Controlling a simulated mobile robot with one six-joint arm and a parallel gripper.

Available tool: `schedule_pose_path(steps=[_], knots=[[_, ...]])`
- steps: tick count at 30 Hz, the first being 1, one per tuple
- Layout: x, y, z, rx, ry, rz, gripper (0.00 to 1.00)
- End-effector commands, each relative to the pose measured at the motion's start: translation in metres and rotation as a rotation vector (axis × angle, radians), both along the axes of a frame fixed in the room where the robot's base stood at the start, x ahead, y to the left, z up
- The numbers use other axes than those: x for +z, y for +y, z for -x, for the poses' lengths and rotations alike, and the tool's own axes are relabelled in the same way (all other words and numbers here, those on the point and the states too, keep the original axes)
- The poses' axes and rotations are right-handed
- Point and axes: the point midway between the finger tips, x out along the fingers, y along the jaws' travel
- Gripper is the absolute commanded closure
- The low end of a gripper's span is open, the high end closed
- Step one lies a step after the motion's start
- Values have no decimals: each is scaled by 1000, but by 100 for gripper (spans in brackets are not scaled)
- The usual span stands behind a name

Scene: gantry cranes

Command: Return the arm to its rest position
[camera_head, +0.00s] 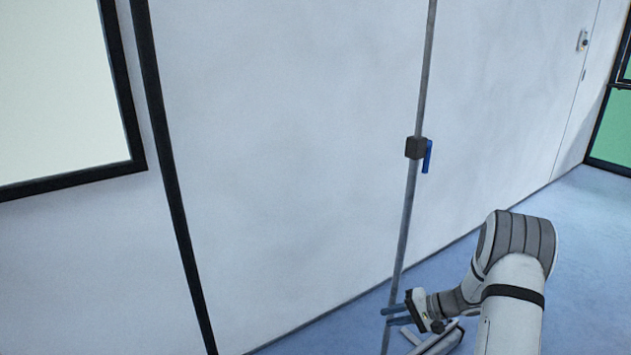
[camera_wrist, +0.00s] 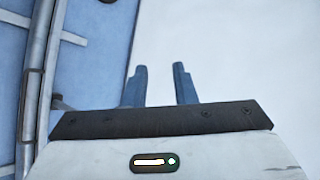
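My arm (camera_head: 515,300) reaches in from the lower right of the head view and bends down toward the left. My gripper (camera_head: 386,317) is low, near the lower end of a grey vertical pipe. Its two blue fingers overlap the pipe in this view. In the wrist view my gripper (camera_wrist: 159,68) is open, with a clear gap between the fingers and nothing in it. A grey pipe (camera_wrist: 34,85) runs along the left there, outside the fingers.
The grey pipe (camera_head: 424,75) carries a dark valve block (camera_head: 415,148) with a blue handle (camera_head: 427,156). A pale wall (camera_head: 290,170) stands behind it. A black-framed window (camera_head: 55,85) is at upper left. Blue floor (camera_head: 590,235) is open at right.

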Motion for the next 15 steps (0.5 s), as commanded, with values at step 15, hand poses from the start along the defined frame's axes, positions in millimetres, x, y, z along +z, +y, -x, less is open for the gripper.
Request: schedule_pose_path(steps=[15], knots=[[262,71,125,269,86,447,75]])
